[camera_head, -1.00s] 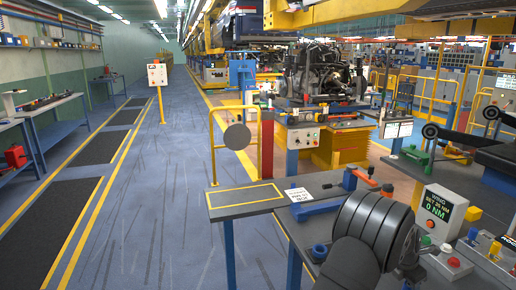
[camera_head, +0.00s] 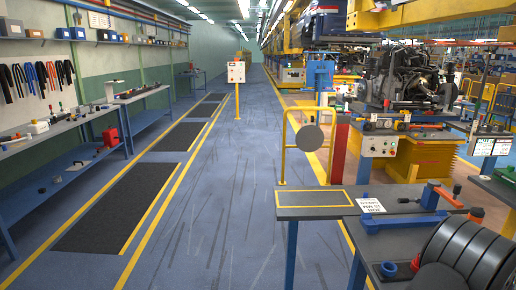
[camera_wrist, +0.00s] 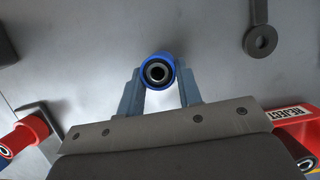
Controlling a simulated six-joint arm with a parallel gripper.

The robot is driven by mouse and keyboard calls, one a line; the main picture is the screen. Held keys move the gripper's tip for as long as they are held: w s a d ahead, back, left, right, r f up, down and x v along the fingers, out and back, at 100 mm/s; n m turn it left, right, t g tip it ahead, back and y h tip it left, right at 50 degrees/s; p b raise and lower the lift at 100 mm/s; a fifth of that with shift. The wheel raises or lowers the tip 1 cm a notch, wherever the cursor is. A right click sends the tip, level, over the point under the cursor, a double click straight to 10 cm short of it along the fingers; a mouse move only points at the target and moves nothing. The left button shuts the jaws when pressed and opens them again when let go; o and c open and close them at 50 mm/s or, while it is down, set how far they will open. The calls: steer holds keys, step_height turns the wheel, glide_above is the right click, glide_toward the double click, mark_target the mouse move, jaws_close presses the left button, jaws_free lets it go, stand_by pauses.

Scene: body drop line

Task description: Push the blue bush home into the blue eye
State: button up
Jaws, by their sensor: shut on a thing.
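In the wrist view the blue bush (camera_wrist: 158,58), a short blue sleeve with a dark ring and a pale metal centre, sits between the tips of my gripper (camera_wrist: 159,76). The two grey-blue fingers are shut on its sides, and its open end faces the camera. No blue eye can be made out around or beside the bush in that view. In the head view a blue bar (camera_head: 402,222) lies on the bench, but I cannot tell whether it carries the blue eye. My gripper is not visible in the head view.
The grey bench (camera_head: 330,207) has a yellow-outlined area and a white sign (camera_head: 370,206). A small blue part (camera_head: 388,270) lies near my arm. In the wrist view, a dark ring-ended part (camera_wrist: 262,40), a red part (camera_wrist: 30,130) and a red REJECT container (camera_wrist: 290,115) surround the gripper.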

steer(key=shift+r, duration=2.5)
steer(key=shift+w+a+f, duration=0.1)
steer(key=shift+w+a, duration=2.9)
steer(key=shift+w, duration=1.5)
steer(key=shift+w+a+f, duration=0.1)
steer(key=shift+w+a, duration=2.9)
steer(key=shift+w, duration=1.5)
steer(key=shift+w+a, duration=3)
steer(key=shift+w, duration=1.5)
steer(key=shift+f, duration=0.1)
steer(key=shift+f, duration=0.9)
steer(key=shift+f, duration=0.6)
